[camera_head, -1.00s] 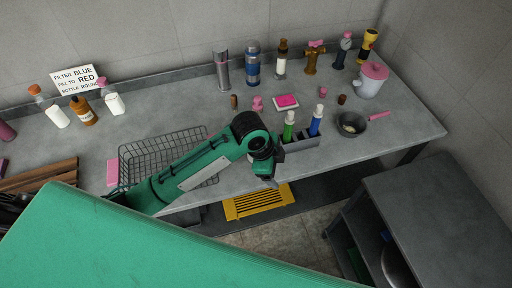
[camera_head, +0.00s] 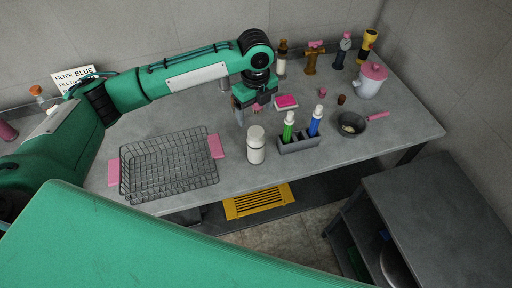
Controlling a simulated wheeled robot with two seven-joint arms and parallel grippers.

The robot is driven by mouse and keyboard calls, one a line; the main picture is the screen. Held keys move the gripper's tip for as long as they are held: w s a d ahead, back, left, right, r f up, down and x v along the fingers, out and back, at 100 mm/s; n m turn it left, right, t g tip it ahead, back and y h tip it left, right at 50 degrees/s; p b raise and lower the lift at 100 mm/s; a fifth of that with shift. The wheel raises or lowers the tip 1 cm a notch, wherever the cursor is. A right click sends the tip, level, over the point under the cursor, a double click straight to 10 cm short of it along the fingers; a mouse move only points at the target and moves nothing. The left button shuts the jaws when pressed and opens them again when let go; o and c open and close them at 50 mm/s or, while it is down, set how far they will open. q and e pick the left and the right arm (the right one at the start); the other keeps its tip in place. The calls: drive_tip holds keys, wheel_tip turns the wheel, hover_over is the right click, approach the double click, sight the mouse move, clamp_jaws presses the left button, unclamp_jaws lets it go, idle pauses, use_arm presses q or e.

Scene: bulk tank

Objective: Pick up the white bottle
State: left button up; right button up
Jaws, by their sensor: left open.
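A white bottle (camera_head: 256,150) with a pale cap stands upright near the front edge of the counter, between the wire basket and the grey caddy. My left arm reaches across from the left. My left gripper (camera_head: 247,112) points down, open and empty. In the picture it is just above and behind the white bottle's cap, apart from it. An orange-capped bottle (camera_head: 37,92) at the far left is partly hidden by my arm. My right gripper is not in view.
A wire basket (camera_head: 168,165) with pink handles lies left of the bottle. A grey caddy (camera_head: 299,145) with green and blue bottles stands close on its right. A pink sponge dish (camera_head: 286,103) is behind.

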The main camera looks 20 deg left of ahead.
sight(256, 131)
use_arm(q)
wheel_tip(256, 131, down, 7)
drive_tip(key=shift+r+p, duration=0.15)
drive_tip(key=shift+p, duration=0.45)
drive_tip(key=shift+f+p, duration=0.5)
drive_tip(key=shift+f, duration=0.1)
wheel_tip(256, 131, down, 4)
drive_tip(key=shift+r+p, duration=0.25)
drive_tip(key=shift+p, duration=0.45)
drive_tip(key=shift+f, duration=0.4)
drive_tip(key=shift+c, duration=0.3)
drive_tip(key=c, duration=1.5)
